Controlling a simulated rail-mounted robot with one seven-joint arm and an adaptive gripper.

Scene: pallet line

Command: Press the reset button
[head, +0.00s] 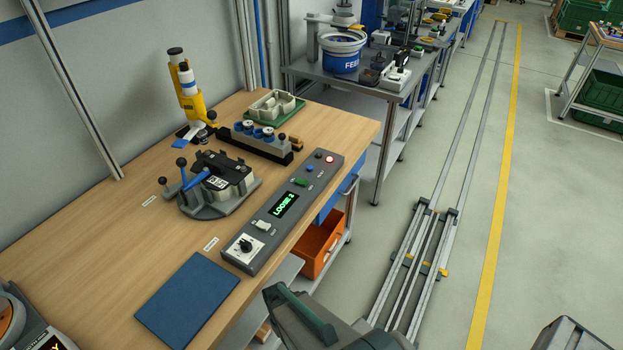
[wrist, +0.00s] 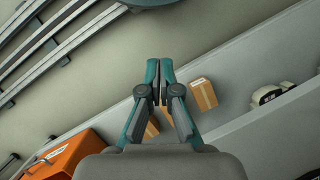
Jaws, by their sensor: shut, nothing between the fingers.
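A grey control box (head: 290,212) lies on the wooden bench along its right edge. It carries a green display reading "LOOSE 2", a knob, a white switch, a green control and several small buttons. A blue button (head: 310,168) and a red-lit button (head: 329,159) sit near its far end. Their labels are too small to read, so I cannot tell which is marked reset. My gripper (wrist: 159,82) is shut and empty in the wrist view. The control box is not in that view. In the head view, my arm shows at the bottom; the fingertips are hidden.
A clamp fixture (head: 218,182) with a blue lever stands left of the box. A blue mat (head: 188,300) lies in front. An orange bin (head: 320,245) is below the bench edge. The wrist view shows small cardboard boxes (wrist: 203,94) below the fingers.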

